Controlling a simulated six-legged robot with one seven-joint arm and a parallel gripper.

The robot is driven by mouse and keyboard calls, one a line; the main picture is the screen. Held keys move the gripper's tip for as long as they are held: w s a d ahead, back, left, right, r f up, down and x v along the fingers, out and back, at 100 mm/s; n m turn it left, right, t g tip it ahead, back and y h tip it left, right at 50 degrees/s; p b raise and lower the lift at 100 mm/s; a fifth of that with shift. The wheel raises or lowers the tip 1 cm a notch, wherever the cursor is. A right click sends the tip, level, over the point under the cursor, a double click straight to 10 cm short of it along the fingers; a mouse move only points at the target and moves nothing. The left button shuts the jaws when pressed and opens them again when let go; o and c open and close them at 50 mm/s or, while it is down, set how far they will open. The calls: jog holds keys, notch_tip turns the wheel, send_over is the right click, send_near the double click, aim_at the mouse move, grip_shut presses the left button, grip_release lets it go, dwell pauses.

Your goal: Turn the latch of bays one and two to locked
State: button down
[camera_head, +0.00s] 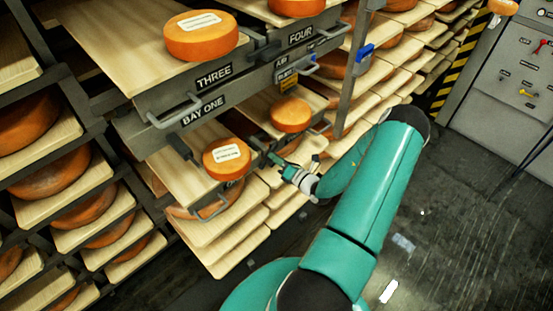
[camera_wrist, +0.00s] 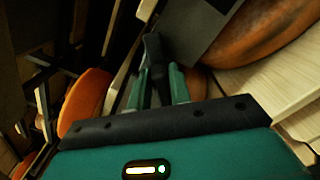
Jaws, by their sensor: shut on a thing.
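My gripper (camera_head: 273,160) reaches in from the right, at the front between the lower left shelf board and the one to its right. In the wrist view, its two green fingers (camera_wrist: 160,88) are shut on a dark latch lever (camera_wrist: 153,48). I cannot read which bay this latch belongs to, or whether it is locked. The bay one label (camera_head: 203,111) is on the grey front rail above the lower left board. A dark latch (camera_head: 181,147) juts out below that label. No bay two label is readable.
Orange cheese wheels with white labels sit on the boards, one at the lower left (camera_head: 227,159) and one on shelf three (camera_head: 201,36). A smaller wheel (camera_head: 291,115) is close above my gripper. Grey handles (camera_head: 211,207) jut from the fronts. The floor (camera_head: 440,220) at right is mostly clear.

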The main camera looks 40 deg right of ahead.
jog(key=m, duration=0.4)
jog(key=shift+d+f+m, duration=0.15)
jog(key=shift+f+m, duration=0.1)
jog(key=shift+m, duration=0.05)
jog(key=shift+f+m, duration=0.25)
jog(key=shift+m, duration=1.55)
jog(key=c, duration=1.4)
grip_release()
jog(key=shift+o, duration=0.2)
jog(key=s, duration=1.4)
jog(key=shift+d, duration=0.2)
